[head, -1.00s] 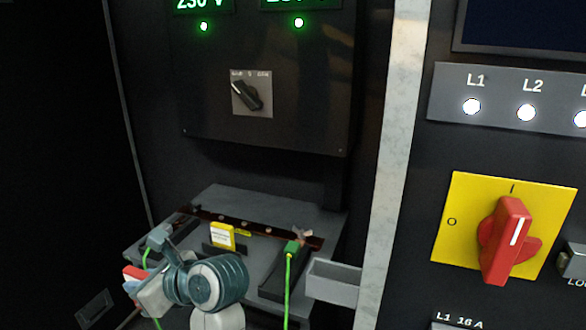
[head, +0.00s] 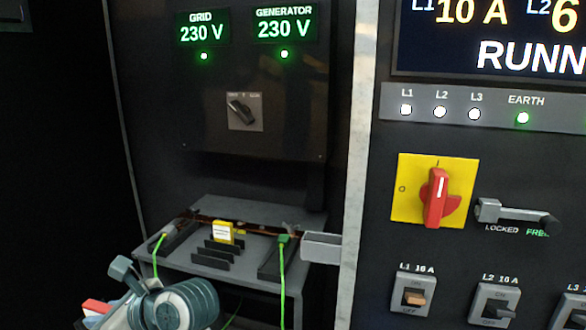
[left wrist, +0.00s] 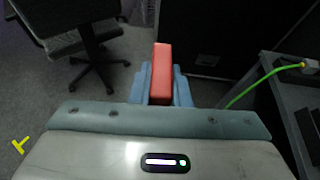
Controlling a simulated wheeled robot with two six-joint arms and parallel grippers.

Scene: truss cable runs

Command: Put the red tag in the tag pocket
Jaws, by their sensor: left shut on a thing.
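The red tag (head: 97,307) is at the lower left of the head view, in my left gripper (head: 92,318). In the left wrist view the red tag (left wrist: 162,72) stands out between the blue fingers of my left gripper (left wrist: 161,90), which are shut on it. A grey open-topped box (head: 321,247), which looks like the tag pocket, is fixed at the right of the shelf, beside the pale upright strip. My left gripper is in front of the shelf, left of and apart from this box. My right gripper is not in view.
A grey shelf (head: 205,262) holds a yellow-and-white block (head: 222,232), dark slotted holders and green cables (head: 282,270). A red rotary switch (head: 436,197) and a grey handle (head: 510,212) are on the right panel. An office chair (left wrist: 95,50) stands on the floor behind.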

